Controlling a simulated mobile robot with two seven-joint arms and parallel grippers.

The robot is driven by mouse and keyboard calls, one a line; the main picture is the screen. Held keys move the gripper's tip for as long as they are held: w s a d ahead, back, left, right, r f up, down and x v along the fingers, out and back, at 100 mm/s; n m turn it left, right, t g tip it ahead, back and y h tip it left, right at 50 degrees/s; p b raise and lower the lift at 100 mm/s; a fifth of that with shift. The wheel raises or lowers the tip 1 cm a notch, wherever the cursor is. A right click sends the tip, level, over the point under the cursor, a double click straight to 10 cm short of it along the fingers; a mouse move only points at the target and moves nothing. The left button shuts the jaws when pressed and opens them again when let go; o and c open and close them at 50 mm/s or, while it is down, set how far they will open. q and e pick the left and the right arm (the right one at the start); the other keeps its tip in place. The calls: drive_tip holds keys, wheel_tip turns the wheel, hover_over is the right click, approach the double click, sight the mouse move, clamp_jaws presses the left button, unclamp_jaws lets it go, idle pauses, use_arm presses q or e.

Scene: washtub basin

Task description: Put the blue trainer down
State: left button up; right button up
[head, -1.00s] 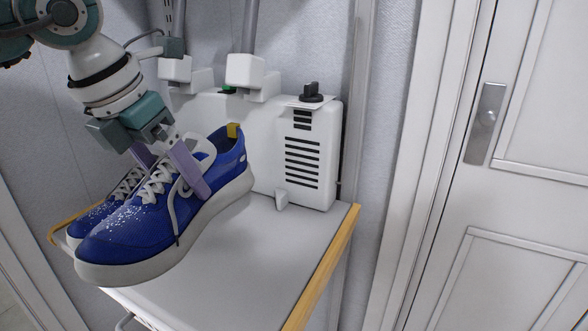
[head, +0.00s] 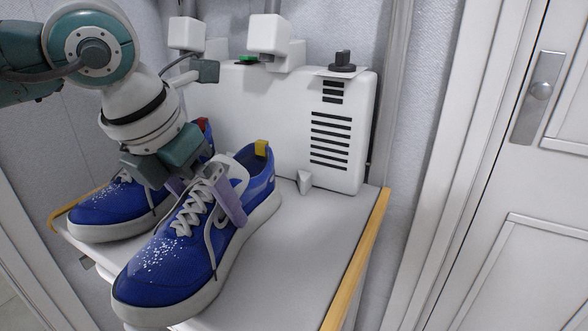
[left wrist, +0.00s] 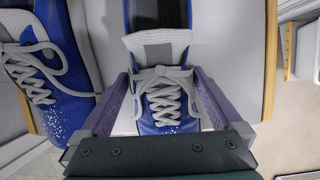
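A blue trainer (head: 170,262) with white laces, a white sole and a yellow heel tab is at the front of the white cabinet top (head: 290,250), toe towards the lower left. My left gripper (head: 205,200) comes from above, its two lilac fingers on either side of the trainer's laced upper. In the left wrist view the fingers flank the laces and tongue of the trainer (left wrist: 165,100) closely. I cannot tell whether its sole touches the top. A second blue trainer (head: 115,205) with a red heel tab stands to its left. My right gripper is not in view.
A white appliance (head: 260,120) with dark vents and a black knob stands at the back of the top. A yellow edge strip (head: 357,262) runs along the right side. The top right of the trainer is clear. A white door (head: 540,190) is further right.

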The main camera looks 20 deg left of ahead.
use_arm(q)
drive_tip(key=p+v, duration=0.1)
drive_tip(key=v, duration=1.1)
drive_tip(key=shift+w+d, duration=0.1)
